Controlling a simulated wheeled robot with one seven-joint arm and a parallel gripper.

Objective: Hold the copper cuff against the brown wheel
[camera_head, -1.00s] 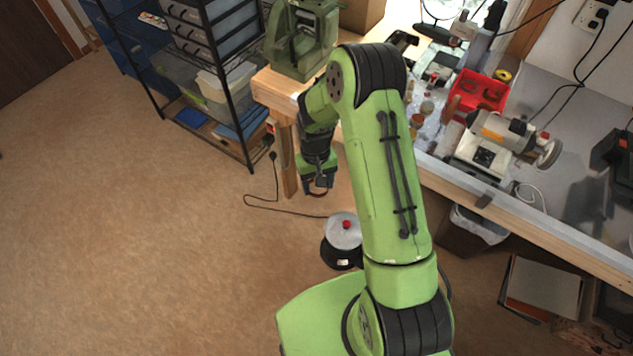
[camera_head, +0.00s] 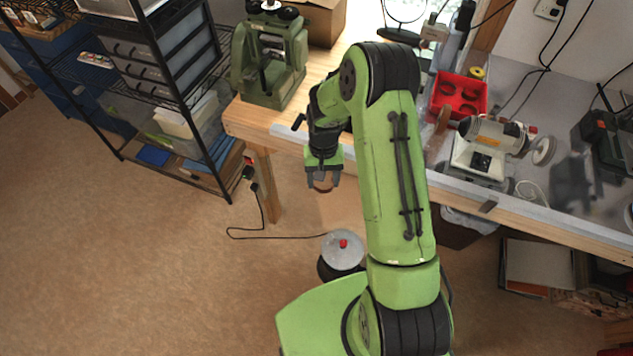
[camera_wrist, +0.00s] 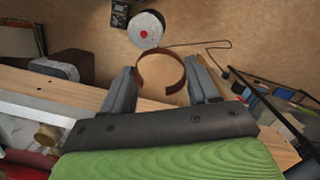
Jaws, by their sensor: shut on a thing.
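The copper cuff (camera_wrist: 141,82) is a thin, open brown ring between the two fingers of my gripper (camera_wrist: 163,88) in the wrist view, its opening toward the gripper's side. My gripper (camera_head: 323,180) is shut on it, in front of the workbench edge, in the head view. The cuff (camera_head: 323,187) shows there as a small reddish-brown arc. The brown wheel (camera_head: 443,119) is on the left end of the white bench grinder (camera_head: 484,148). It is right of my gripper, behind my arm, with a clear gap between wheel and cuff.
The wooden workbench (camera_head: 250,122) runs across the back. A green press (camera_head: 269,58) stands at its left end. A red tray (camera_head: 459,94) lies behind the grinder. A black shelf rack (camera_head: 165,75) stands at left. A cable reel (camera_head: 341,252) sits on the open floor.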

